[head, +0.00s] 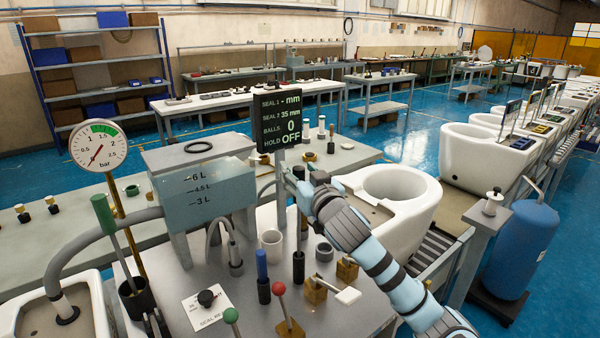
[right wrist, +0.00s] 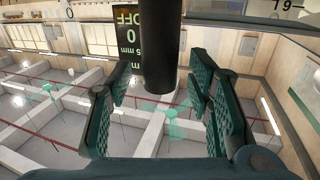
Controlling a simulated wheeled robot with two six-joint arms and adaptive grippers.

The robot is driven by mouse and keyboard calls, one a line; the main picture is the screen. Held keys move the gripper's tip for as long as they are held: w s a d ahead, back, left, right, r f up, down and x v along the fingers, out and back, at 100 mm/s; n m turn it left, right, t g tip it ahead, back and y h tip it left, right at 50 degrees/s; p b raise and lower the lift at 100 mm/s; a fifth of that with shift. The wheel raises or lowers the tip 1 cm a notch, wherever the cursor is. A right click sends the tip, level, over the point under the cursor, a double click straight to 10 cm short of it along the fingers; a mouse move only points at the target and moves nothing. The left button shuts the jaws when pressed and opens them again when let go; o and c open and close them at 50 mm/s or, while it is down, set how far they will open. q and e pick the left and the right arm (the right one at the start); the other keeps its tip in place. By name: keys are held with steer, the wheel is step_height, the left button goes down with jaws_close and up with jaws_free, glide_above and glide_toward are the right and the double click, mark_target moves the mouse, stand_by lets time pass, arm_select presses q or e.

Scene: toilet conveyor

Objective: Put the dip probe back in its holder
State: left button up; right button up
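A dark upright rod (head: 304,225), which looks like the dip probe, shows below my right gripper (head: 298,175) in the head view. A black holder (head: 299,266) stands beneath it on the bench. I cannot tell whether the rod sits in it. In the right wrist view a black cylinder (right wrist: 160,45) stands between the spread fingers of my right gripper (right wrist: 163,95), with gaps on both sides.
A blue-handled tool (head: 262,270) stands in a black base, near a white cup (head: 272,248) and a red-knobbed lever (head: 280,290). The display (head: 279,118) and grey tank (head: 208,193) rise behind. A white toilet bowl (head: 392,205) is to the right.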

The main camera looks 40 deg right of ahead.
steer(key=shift+s, duration=0.15)
steer(key=v, duration=0.7)
steer(key=shift+s, duration=0.1)
stand_by(0.3)
